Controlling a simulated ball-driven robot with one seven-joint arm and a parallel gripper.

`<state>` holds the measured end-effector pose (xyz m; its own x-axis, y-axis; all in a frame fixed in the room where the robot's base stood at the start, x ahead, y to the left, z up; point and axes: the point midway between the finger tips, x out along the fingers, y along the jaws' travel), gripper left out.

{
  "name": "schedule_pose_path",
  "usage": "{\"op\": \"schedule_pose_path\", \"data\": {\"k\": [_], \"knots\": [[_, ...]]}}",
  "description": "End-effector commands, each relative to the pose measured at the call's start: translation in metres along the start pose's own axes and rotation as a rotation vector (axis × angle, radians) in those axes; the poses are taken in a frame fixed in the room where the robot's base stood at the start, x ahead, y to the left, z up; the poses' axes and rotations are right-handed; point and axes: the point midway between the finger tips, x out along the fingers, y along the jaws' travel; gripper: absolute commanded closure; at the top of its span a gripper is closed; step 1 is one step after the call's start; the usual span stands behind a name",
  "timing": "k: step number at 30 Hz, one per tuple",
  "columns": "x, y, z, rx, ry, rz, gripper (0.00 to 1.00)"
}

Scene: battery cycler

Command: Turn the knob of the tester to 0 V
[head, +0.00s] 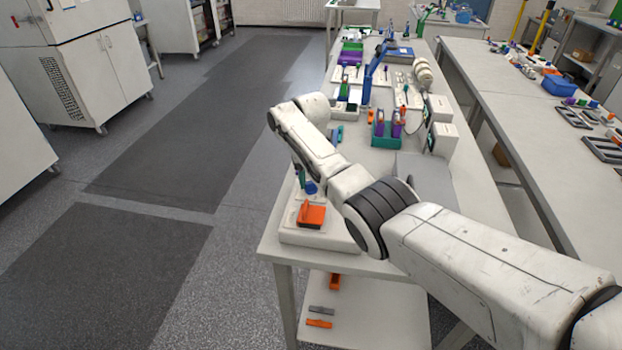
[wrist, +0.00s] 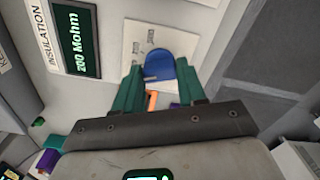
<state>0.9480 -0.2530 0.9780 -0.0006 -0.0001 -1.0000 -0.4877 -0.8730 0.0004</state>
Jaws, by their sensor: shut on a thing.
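The tester (wrist: 112,25) is a pale panel with a green-on-black display (wrist: 75,42) reading "200 Mohm" and a label "INSULATION" beside it. Its blue round knob (wrist: 159,66) sits on a light square plate (wrist: 133,40) with small marks that I cannot read. My gripper (wrist: 160,76) has green fingers, one on each side of the knob, and is shut on it. In the head view my gripper (head: 301,177) points down at the near left end of the bench, by the blue knob (head: 311,188). The knob's pointer direction is unclear.
A green holder (head: 384,139) with purple and orange items stands further back. A dark grey surface (wrist: 270,60) lies right of the tester in the wrist view. The floor aisle at left is clear.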

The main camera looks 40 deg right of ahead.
Motion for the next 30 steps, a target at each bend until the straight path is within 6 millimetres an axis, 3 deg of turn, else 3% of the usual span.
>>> {"op": "schedule_pose_path", "data": {"k": [15, 30], "knots": [[-0.0002, -0.0002, -0.0001, -0.455, 0.0, -0.001, 0.9], [-0.0004, -0.0002, -0.0002, -0.654, 0.001, 0.0, 0.9]]}}
